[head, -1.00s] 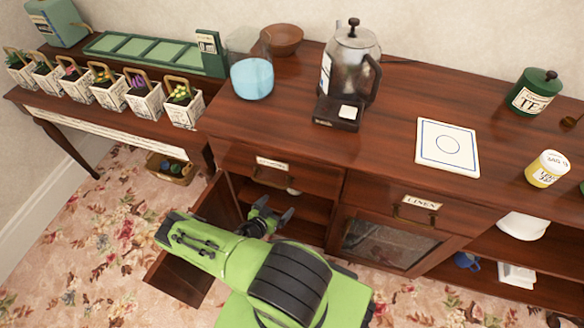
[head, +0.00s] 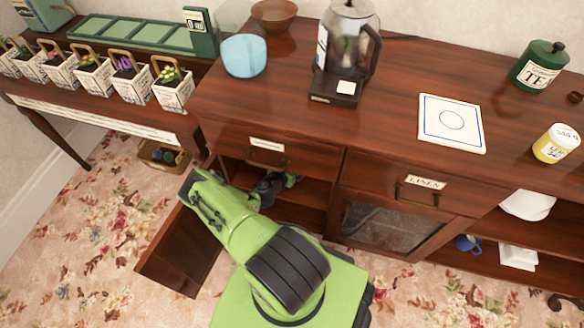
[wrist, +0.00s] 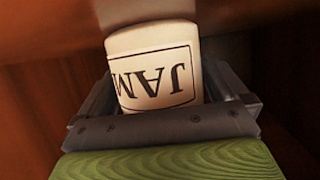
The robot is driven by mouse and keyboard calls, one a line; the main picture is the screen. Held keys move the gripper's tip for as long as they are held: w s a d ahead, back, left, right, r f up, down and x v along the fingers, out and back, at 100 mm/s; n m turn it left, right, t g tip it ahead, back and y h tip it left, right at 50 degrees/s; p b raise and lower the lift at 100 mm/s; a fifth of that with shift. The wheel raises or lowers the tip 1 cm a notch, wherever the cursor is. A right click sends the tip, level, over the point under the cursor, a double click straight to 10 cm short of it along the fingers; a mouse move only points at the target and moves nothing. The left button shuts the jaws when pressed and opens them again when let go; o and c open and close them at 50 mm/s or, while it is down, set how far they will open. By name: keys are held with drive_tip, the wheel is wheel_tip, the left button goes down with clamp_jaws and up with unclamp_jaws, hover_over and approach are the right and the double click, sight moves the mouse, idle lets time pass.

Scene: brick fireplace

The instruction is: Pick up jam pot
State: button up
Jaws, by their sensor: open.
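The jam pot (wrist: 152,68) is a cream-white pot with a black-framed "JAM" label, upside down in the wrist view. It stands between the two fingers of my gripper (wrist: 160,92), one finger on each side. The fingers are open, and I cannot tell whether either touches the pot. In the head view my gripper (head: 276,186) reaches into the open left compartment of the sideboard (head: 400,75), below the drawer. The pot is not clearly visible there.
The open cabinet door (head: 180,250) juts out left of my arm. The drawer front (head: 265,150) lies just above my gripper. A glass door (head: 390,228) closes the middle compartment. A coffee maker (head: 345,50), blue bowl (head: 244,56) and yellow-labelled pot (head: 556,144) stand on top.

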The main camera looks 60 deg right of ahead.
drive_tip(key=c, duration=1.1)
drive_tip(key=shift+r, duration=0.1)
drive_tip(key=shift+c, duration=0.3)
